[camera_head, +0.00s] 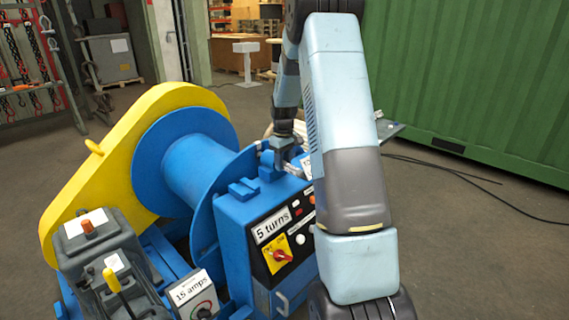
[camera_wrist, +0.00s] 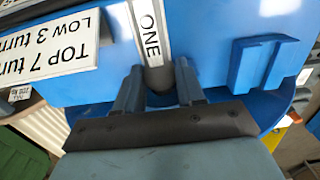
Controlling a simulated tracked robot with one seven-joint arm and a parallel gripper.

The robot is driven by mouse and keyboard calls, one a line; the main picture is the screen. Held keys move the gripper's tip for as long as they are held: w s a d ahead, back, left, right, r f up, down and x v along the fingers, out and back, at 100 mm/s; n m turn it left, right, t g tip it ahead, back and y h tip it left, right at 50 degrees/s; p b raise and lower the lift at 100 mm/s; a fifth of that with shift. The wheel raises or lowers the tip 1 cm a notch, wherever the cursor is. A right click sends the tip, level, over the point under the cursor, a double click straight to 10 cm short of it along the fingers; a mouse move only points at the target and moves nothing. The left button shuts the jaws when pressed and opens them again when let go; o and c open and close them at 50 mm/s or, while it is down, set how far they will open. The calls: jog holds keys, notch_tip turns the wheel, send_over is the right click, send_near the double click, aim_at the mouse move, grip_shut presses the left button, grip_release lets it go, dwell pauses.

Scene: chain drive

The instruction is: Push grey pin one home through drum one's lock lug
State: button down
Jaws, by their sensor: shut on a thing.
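The grey pin (camera_wrist: 160,78) shows in the wrist view between the two fingers of my gripper (camera_wrist: 160,88). A grey bar with a white label reading ONE (camera_wrist: 150,32) runs up from it over a blue surface. My gripper is shut on the pin. In the head view my gripper (camera_head: 284,146) is small and partly behind my arm, at the top of the blue housing beside drum one (camera_head: 193,165). The lock lug and the pin's tip are hidden, so I cannot tell how deep the pin sits.
A blue bracket (camera_wrist: 265,62) stands right of my gripper in the wrist view, and a white sign (camera_wrist: 50,42) is at the left. The control box (camera_head: 265,240) reads 5 turns. A yellow guard (camera_head: 85,165) and lever unit (camera_head: 105,260) stand left. A green container (camera_head: 470,90) is behind.

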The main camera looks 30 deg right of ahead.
jog(key=shift+w+a, duration=0.1)
jog(key=shift+w, duration=0.15)
jog(key=c, duration=0.6)
grip_release()
jog(key=shift+r, duration=0.1)
notch_tip(320, 180, up, 14)
jog(key=shift+f, duration=0.25)
